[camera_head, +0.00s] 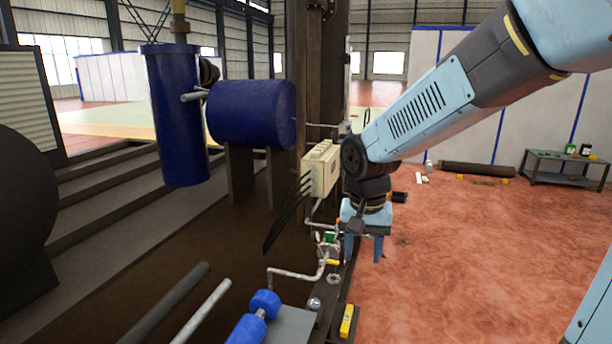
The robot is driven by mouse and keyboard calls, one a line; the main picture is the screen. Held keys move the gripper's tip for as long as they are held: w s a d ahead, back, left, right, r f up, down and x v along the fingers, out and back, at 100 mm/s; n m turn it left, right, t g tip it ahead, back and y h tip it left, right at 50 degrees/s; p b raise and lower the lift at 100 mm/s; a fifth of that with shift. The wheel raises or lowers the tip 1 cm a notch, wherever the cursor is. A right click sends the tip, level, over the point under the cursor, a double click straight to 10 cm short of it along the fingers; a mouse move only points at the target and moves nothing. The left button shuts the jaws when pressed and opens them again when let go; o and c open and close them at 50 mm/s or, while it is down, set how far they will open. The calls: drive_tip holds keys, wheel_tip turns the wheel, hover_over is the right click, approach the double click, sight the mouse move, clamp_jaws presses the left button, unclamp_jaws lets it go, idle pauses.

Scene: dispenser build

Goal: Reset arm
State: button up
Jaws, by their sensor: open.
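My arm reaches in from the upper right. My gripper (363,250) hangs at its end with the fingers pointing down and spread apart. Nothing shows between the fingers. The gripper is in front of the dark beam structure, near the pipework with a small green part (330,237) just to its left. I cannot tell whether it touches any of that pipework.
A beige box (320,170) with dark cables is left of my wrist. Blue tanks (252,114) stand at the left. A yellow piece (347,320) lies on the frame's front edge. The red floor at right is mostly open, with a low table (566,160) beyond.

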drive_tip(key=s+d+r+n+t, duration=0.2)
drive_tip(key=s+d+r+t, duration=0.2)
drive_tip(key=s+d+r, duration=0.6)
drive_tip(key=shift+s+d+r+t, duration=0.3)
drive_tip(key=shift+s+d+t, duration=0.1)
drive_tip(key=shift+s+d, duration=0.65)
drive_tip(key=shift+a, duration=0.1)
